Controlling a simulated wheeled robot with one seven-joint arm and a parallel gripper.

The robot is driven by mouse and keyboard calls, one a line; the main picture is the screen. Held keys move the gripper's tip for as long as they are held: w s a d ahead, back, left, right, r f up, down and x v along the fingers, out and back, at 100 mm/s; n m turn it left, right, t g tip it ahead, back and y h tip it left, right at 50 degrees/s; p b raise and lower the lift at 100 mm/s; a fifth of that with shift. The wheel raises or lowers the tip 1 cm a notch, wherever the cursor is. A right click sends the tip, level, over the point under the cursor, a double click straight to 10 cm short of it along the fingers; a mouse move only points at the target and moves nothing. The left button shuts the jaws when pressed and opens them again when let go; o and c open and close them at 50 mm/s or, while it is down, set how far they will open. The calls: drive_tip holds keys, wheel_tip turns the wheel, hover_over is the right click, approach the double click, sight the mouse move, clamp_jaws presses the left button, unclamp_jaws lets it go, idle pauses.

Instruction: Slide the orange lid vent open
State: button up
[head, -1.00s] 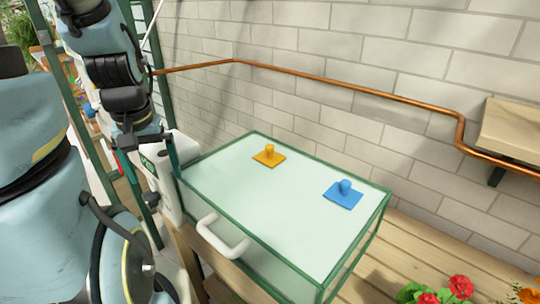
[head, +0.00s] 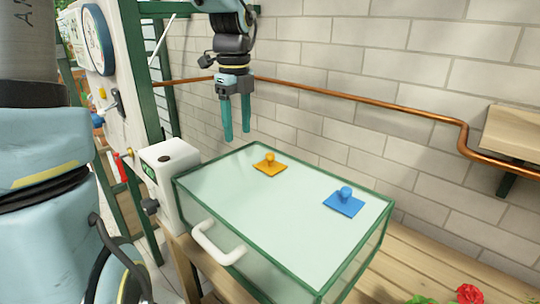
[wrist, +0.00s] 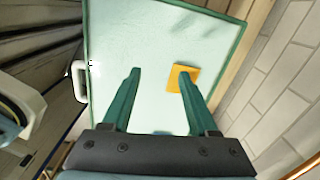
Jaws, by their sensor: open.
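The orange lid vent (head: 270,165) is a flat square plate with an upright knob, lying on the pale translucent lid (head: 260,210) of a green-framed box. My gripper (head: 236,138) points down with its two green fingers apart and empty, above and to the left of the orange vent in the head view. In the wrist view the orange vent (wrist: 181,78) lies beyond the tip of the right finger and is partly covered by it. My gripper (wrist: 159,72) touches nothing that I can see.
A blue vent (head: 344,201) with a knob sits on the right part of the lid. A white handle (head: 217,243) is on the box's front. A white unit (head: 168,185) stands at its left. A copper pipe (head: 350,103) runs along the brick wall behind.

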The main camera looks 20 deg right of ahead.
sight(270, 154)
drive_tip(key=s+d+r+m+b, duration=0.1)
drive_tip(key=d+r+m, duration=0.3)
drive_tip(key=d+m, duration=0.55)
drive_tip(key=shift+m, duration=0.55)
drive_tip(key=f, duration=0.3)
drive_tip(key=a+f, duration=0.1)
drive_tip(key=f, duration=0.3)
drive_tip(key=a+f+p, duration=0.1)
drive_tip(key=f, duration=0.3)
drive_tip(key=shift+c, duration=0.2)
drive_tip(key=shift+r, duration=0.1)
clamp_jaws()
